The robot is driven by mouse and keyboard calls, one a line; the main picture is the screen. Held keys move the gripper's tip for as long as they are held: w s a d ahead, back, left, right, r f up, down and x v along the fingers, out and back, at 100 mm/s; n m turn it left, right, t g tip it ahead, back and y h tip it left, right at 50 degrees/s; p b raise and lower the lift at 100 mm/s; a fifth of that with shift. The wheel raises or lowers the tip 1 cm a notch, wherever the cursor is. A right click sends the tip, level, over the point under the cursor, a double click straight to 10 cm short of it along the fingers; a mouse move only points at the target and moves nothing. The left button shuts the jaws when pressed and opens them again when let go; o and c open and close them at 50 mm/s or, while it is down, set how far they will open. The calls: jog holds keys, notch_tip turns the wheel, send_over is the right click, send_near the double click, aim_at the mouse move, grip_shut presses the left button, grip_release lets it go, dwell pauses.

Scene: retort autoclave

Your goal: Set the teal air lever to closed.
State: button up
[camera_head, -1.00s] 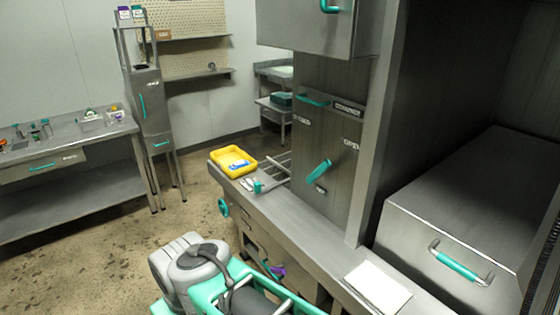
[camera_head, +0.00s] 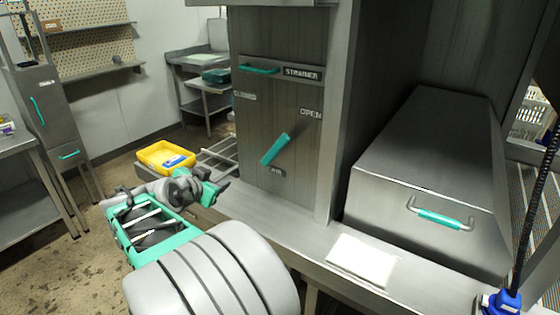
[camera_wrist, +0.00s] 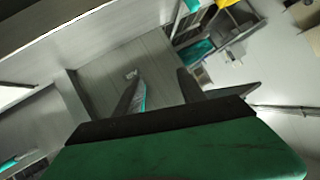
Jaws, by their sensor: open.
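The teal air lever (camera_head: 274,149) is on the grey upright panel in the head view. It slants up to the right, its upper end towards the OPEN label (camera_head: 311,114). A partly legible label (camera_head: 245,96) is at the panel's left, and the AIR label (camera_head: 277,172) is below the lever. My gripper (camera_head: 226,184) is left of and below the lever, apart from it. In the wrist view my gripper (camera_wrist: 156,85) has its two dark fingers spread with nothing held. The lever (camera_wrist: 141,95) shows there beside the left finger, beyond it.
A teal handle (camera_head: 260,69) marked STRAINER is above the lever. A yellow tray (camera_head: 165,158) sits at the counter's left end. A white sheet (camera_head: 362,261) lies on the counter front. A large metal box (camera_head: 425,180) with a teal handle stands at the right.

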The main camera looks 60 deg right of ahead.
aim_at(278, 146)
jog(key=s+d+r+m+g+h, duration=0.1)
jog(key=s+d+m+g, duration=0.1)
jog(key=s+d, duration=0.1)
jog(key=s+d+r+m+g+h+b, duration=0.1)
jog(key=s+d+m+h, duration=0.1)
jog(key=s+d, duration=0.1)
jog(key=s+d+r+m+g+h+b, duration=0.1)
jog(key=s+d+r+m+g+h, duration=0.1)
jog(key=s+d+m, duration=0.1)
jog(key=shift+s+d+r+g, duration=0.15)
jog(key=shift+s+d, duration=0.15)
jog(key=shift+d, duration=0.2)
jog(key=shift+s+d+f+g, duration=0.15)
jog(key=shift+s+d, duration=0.1)
jog(key=shift+d, duration=0.25)
jog(key=d, duration=0.2)
jog(key=d+p, duration=0.1)
jog(key=d, duration=0.2)
jog(key=s+d, duration=0.1)
jog(key=d, duration=0.1)
jog(key=shift+s+d+r+p, duration=0.1)
jog(key=shift+d+r+p, duration=0.1)
jog(key=shift+r+p, duration=0.15)
grip_shut()
